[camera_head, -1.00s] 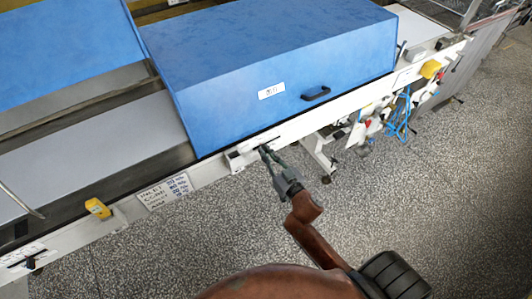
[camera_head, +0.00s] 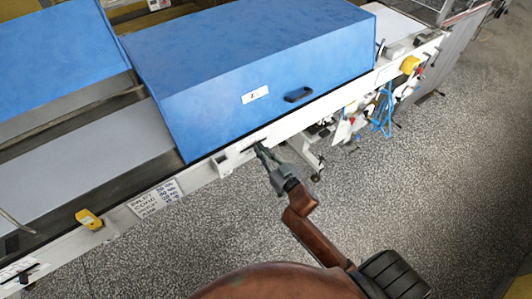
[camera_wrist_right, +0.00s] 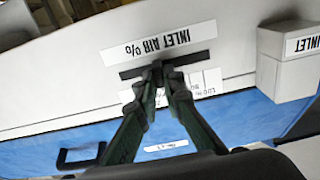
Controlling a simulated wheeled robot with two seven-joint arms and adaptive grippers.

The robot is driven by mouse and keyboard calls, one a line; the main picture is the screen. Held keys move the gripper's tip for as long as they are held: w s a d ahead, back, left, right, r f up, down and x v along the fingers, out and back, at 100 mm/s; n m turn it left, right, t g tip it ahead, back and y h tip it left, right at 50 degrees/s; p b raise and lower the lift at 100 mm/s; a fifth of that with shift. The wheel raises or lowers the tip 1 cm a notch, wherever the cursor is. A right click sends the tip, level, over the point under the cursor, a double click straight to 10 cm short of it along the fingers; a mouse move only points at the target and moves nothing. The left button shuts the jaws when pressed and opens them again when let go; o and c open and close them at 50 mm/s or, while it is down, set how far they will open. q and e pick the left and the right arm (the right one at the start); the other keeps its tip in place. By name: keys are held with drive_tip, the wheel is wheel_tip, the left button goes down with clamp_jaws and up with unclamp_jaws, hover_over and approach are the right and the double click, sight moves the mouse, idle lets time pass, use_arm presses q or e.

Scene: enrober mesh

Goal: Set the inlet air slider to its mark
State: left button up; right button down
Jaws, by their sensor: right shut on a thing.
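The inlet air slider shows in the right wrist view as a dark slot (camera_wrist_right: 190,60) under a white label reading "INLET AIR %" (camera_wrist_right: 160,43). My right gripper (camera_wrist_right: 160,74) has its fingertips together at the slot, shut on the slider's small dark knob, which the fingertips mostly cover. In the head view, the right gripper (camera_head: 262,151) reaches the white front rail (camera_head: 290,126) below the blue hood. I cannot make out the slider's mark. A small printed card (camera_wrist_right: 207,82) sits partly behind the fingers. My left gripper is not in view.
A white box (camera_wrist_right: 285,72) with an "INLET" label juts from the panel beside the slot. The blue hood (camera_head: 220,60) has a dark handle (camera_head: 298,95). A yellow box (camera_head: 89,219) and a printed sign (camera_head: 156,197) are on the rail. The floor in front is clear.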

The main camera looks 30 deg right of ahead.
drive_tip(key=shift+w+d+r+p, duration=0.1)
drive_tip(key=shift+d+p, duration=0.25)
drive_tip(key=shift+d, duration=0.8)
drive_tip(key=c, duration=2.1)
unclamp_jaws()
drive_tip(key=shift+o, duration=0.3)
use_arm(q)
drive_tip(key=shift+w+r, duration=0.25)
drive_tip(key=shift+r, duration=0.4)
use_arm(e)
drive_tip(key=s+d, duration=0.1)
drive_tip(key=s, duration=1.1)
